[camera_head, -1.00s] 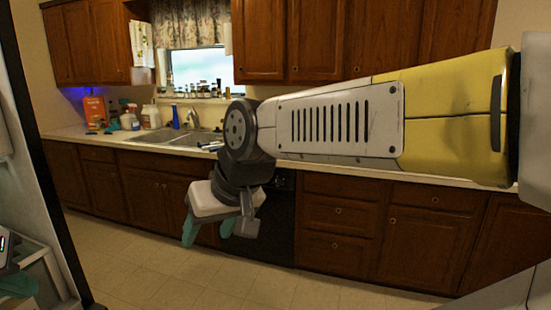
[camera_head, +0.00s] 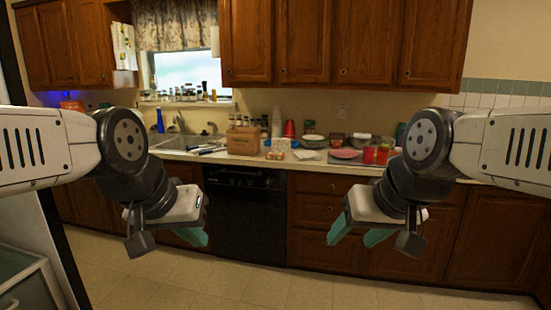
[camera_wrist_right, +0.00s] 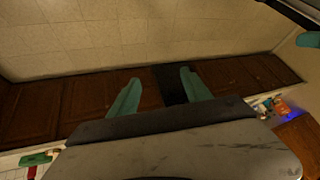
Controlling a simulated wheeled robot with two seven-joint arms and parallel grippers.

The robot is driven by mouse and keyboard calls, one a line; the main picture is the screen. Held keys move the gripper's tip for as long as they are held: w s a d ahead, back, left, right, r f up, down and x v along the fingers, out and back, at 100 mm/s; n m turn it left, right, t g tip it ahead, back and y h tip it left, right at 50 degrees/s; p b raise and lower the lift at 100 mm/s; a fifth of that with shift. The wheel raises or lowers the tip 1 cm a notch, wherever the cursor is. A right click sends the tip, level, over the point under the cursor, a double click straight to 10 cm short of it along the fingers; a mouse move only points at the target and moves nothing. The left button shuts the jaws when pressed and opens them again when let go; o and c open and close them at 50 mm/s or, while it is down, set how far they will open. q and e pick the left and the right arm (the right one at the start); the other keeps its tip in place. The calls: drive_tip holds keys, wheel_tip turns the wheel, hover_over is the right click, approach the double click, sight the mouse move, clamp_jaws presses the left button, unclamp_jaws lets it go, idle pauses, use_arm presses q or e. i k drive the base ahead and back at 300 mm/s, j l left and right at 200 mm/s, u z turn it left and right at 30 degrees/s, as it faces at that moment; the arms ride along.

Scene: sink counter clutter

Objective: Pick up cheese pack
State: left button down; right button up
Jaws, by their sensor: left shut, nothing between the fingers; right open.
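I cannot single out the cheese pack for certain. A small pale pack (camera_head: 275,154) lies on the counter beside a cardboard box (camera_head: 243,140) and may be it. My left gripper (camera_head: 197,238) hangs in front of the lower cabinets, left of the dishwasher, shut and empty. My right gripper (camera_head: 358,237) hangs in front of the drawers right of the dishwasher, open and empty. Its spread teal fingers also show in the right wrist view (camera_wrist_right: 160,78), with floor and cabinet fronts beyond. Both grippers are below and well short of the countertop.
The counter (camera_head: 310,165) holds clutter: a red cup (camera_head: 289,128), red containers (camera_head: 376,155), plates (camera_head: 345,154), and bowls. The sink (camera_head: 178,142) is at left. The dishwasher (camera_head: 245,215) is below. Floor (camera_head: 270,285) is clear. Upper cabinets (camera_head: 345,40) hang above.

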sight(277, 156)
drive_tip(key=i+j+z, duration=0.15)
drive_tip(key=i+j, duration=0.5)
drive_tip(key=i, duration=0.45)
drive_tip(key=i+j+z, duration=0.2)
drive_tip(key=i+j, duration=0.55)
drive_tip(key=i, duration=0.3)
drive_tip(key=i+j+z, duration=0.15)
drive_tip(key=i+j, duration=0.8)
